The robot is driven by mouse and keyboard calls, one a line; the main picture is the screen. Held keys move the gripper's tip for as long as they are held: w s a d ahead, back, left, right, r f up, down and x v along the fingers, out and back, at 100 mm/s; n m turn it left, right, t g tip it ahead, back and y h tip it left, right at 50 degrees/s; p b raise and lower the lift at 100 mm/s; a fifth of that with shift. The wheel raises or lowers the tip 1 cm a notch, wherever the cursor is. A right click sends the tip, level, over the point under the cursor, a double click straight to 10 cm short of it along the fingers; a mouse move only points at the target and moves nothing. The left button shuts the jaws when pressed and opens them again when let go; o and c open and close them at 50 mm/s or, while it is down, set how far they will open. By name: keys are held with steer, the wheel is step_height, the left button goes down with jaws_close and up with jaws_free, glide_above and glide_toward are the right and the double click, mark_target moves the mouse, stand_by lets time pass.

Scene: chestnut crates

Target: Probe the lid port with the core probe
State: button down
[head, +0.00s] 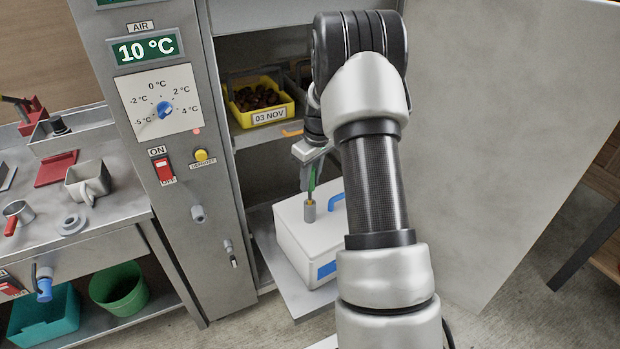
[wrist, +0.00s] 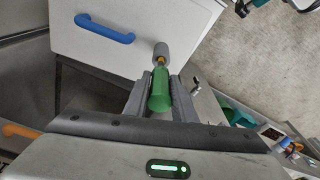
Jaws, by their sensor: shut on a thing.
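The core probe has a green handle (wrist: 159,98); it also shows in the head view (head: 312,182). My gripper (wrist: 160,88) is shut on this handle, and its jaws also show in the head view (head: 312,165). The lid port (head: 309,210) is a short grey cylinder standing on the lid of a white box (head: 297,248) with a blue handle. In the wrist view the port (wrist: 161,50) lies straight beyond the probe, with a brass-coloured bit between them. The probe's lower end meets the port's top; how deep it sits is hidden.
The box stands on a low shelf inside the open cold cabinet. A yellow crate (head: 260,112) of chestnuts labelled 03 NOV sits on the shelf above. The cabinet's control panel (head: 160,100) is to the left, the large open door (head: 500,110) to the right.

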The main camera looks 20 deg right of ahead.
mark_target(310, 193)
steer(key=shift+f+b, duration=1.95)
steer(key=shift+f, duration=0.95)
steer(key=c, duration=1.4)
jaws_free()
step_height(310, 193, up, 17)
steer(key=s+d+p, duration=0.1)
steer(key=s, duration=0.1)
steer(key=shift+s+r+p, duration=0.2)
steer(key=shift+p, duration=0.15)
